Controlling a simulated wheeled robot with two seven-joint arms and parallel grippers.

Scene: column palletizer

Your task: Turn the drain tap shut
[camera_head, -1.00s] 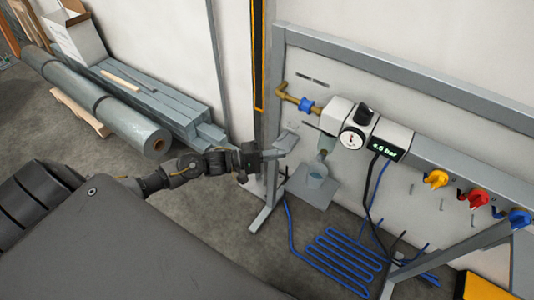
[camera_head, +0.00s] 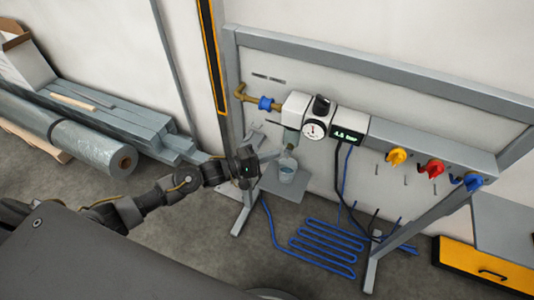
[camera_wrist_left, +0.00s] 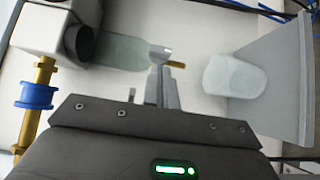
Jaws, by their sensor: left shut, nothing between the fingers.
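The drain tap shows as a small brass piece (camera_wrist_left: 177,64) just below the clear bowl in the left wrist view. The clear bowl (camera_wrist_left: 117,53) hangs under the white unit; it also shows in the head view (camera_head: 290,137). My left gripper (camera_head: 279,155) is shut and empty beside the bowl's lower end. In the left wrist view its fingers (camera_wrist_left: 160,58) overlap the brass piece; I cannot tell whether they touch it. The fingers hide part of the tap. My right gripper is out of view.
A cup (camera_head: 286,172) stands on a small grey shelf (camera_head: 290,188) below the bowl. A gauge (camera_head: 314,130) and a display (camera_head: 348,134) sit right of it. Yellow, red and blue knobs line the grey rail. Blue hose lies on the floor below.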

